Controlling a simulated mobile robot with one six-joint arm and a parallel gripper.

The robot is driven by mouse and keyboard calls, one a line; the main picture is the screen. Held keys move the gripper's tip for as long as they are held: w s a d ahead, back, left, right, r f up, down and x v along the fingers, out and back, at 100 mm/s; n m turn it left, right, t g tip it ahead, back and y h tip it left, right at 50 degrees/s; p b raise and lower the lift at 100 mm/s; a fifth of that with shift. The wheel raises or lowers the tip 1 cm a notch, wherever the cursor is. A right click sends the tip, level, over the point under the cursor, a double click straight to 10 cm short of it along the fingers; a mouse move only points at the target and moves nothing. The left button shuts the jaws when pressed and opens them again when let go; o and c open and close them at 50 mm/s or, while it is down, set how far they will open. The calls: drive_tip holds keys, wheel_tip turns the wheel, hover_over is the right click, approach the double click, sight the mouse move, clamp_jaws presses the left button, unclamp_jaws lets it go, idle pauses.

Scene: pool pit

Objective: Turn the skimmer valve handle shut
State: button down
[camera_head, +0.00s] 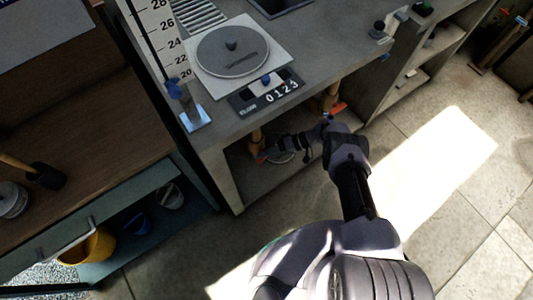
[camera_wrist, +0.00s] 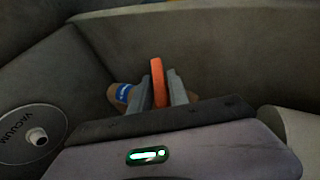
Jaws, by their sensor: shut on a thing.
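An orange valve handle (camera_wrist: 158,82) stands between the two grey fingers of my gripper (camera_wrist: 160,90) in the wrist view, and the fingers are shut on it. A tan pipe with a blue band (camera_wrist: 122,92) is just behind and left of the handle; the band's writing is too small to read. In the head view my gripper (camera_head: 268,150) reaches into the opening under the grey counter, at the left orange handle (camera_head: 261,160) beside a tan pipe (camera_head: 256,138). A second orange handle (camera_head: 338,108) is further right on another pipe. I cannot read which valve is which.
A round grey plate marked VACUUM (camera_wrist: 30,135) lies left of my gripper, close by. Pit walls (camera_wrist: 230,45) enclose the handle. The grey counter (camera_head: 225,125) overhangs the opening from above. A wooden bench (camera_head: 80,120) stands left; the paved floor (camera_head: 470,200) at right is clear.

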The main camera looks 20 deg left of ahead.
drive_tip(key=c, duration=1.3)
unclamp_jaws()
drive_tip(key=v, duration=1.7)
drive_tip(key=shift+d, duration=0.15)
